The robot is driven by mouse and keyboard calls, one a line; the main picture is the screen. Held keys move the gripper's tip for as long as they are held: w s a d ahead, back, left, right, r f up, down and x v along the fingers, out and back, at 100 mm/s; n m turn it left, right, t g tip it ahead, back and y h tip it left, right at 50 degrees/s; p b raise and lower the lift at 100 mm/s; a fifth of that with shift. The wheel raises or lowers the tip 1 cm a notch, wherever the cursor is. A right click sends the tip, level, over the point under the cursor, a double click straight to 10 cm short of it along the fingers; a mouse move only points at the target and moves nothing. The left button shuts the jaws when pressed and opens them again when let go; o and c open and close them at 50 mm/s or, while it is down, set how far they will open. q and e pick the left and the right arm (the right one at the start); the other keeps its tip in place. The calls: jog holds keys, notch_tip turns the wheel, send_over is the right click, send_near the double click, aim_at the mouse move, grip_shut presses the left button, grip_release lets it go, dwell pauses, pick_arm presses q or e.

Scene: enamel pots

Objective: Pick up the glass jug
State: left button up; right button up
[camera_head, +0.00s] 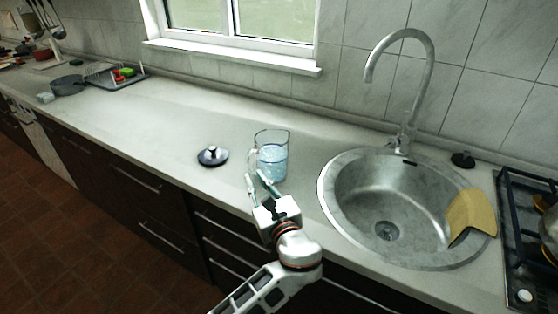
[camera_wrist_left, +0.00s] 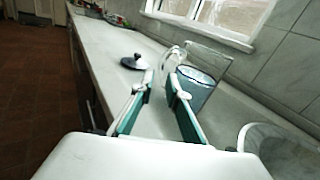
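The glass jug (camera_head: 272,166) stands upright on the counter, left of the sink, with bluish water in it. It also shows in the left wrist view (camera_wrist_left: 197,88), right of centre, with its clear handle (camera_wrist_left: 171,62) toward the left. My left gripper (camera_head: 257,177) is at the near side of the jug, by its handle. In the left wrist view its two green-padded fingers (camera_wrist_left: 159,82) are apart with nothing gripped between them. The handle appears just beyond the fingertips; whether they touch it I cannot tell. My right gripper is not in view.
A dark lid with a knob (camera_head: 212,155) lies on the counter (camera_head: 150,130) left of the jug. The round steel sink (camera_head: 345,225) with its tall tap (camera_head: 430,75) is to the right, with a yellow cloth (camera_head: 471,214) over its rim. A hob (camera_head: 520,240) is farther right.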

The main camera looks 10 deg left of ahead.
aim_at(249, 165)
pick_arm(q)
jog(key=shift+x, duration=3.9)
jog(key=shift+d+f, duration=0.1)
grip_shut()
